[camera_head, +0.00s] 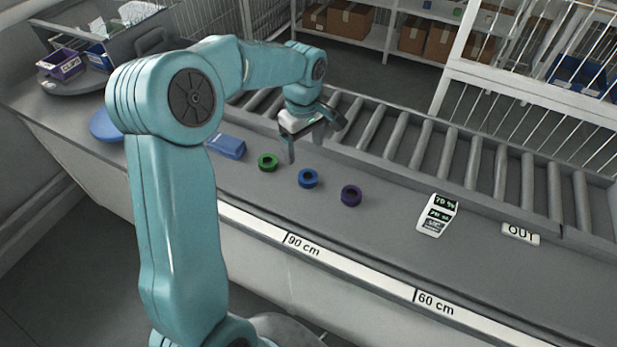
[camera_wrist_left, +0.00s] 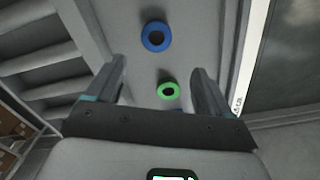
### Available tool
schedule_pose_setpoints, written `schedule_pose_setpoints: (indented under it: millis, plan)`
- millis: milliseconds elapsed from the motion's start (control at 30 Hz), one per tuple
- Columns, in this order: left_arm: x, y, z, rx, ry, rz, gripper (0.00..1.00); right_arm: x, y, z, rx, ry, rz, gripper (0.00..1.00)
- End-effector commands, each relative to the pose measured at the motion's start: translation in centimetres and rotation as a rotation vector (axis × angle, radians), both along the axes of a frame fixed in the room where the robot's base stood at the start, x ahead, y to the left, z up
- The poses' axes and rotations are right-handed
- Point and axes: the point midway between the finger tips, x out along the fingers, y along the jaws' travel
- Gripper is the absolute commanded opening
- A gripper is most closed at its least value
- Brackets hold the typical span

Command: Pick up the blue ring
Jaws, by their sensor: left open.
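The blue ring (camera_head: 308,178) lies flat on the grey counter, between a green ring (camera_head: 268,161) on its left and a purple ring (camera_head: 351,195) on its right. My left gripper (camera_head: 306,150) is open and empty, above the counter and behind the rings. In the left wrist view the blue ring (camera_wrist_left: 156,36) is beyond the fingertips, and the green ring (camera_wrist_left: 168,91) shows between the two fingers of my left gripper (camera_wrist_left: 160,80), apart from both. The purple ring is not in the wrist view. My right gripper is not in view.
A roller conveyor (camera_head: 400,150) runs behind the counter. A blue box (camera_head: 227,146) lies left of the rings. A white display card (camera_head: 437,215) and an OUT sign (camera_head: 520,234) are at the right.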

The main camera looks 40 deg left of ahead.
Motion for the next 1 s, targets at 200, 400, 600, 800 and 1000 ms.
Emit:
schedule_pose_setpoints:
  millis: [200, 400, 600, 800, 1000]
  plan:
    - [-0.1, -0.1, -4.1, -0.002, 0.003, 0.0, 0.81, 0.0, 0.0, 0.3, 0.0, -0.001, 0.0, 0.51]
    - [0.2, -0.1, -5.6, -0.001, 0.002, -0.001, 0.81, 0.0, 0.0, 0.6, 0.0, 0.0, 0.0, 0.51]
    - [0.6, -0.1, -8.8, -0.002, 0.003, -0.001, 0.81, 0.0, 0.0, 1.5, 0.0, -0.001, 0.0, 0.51]
    - [0.8, -0.1, -10.3, -0.001, 0.0, 0.0, 0.81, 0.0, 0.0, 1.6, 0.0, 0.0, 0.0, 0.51]
    - [0.8, -0.1, -10.3, -0.001, -0.001, 0.0, 0.71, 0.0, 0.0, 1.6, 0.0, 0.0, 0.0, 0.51]
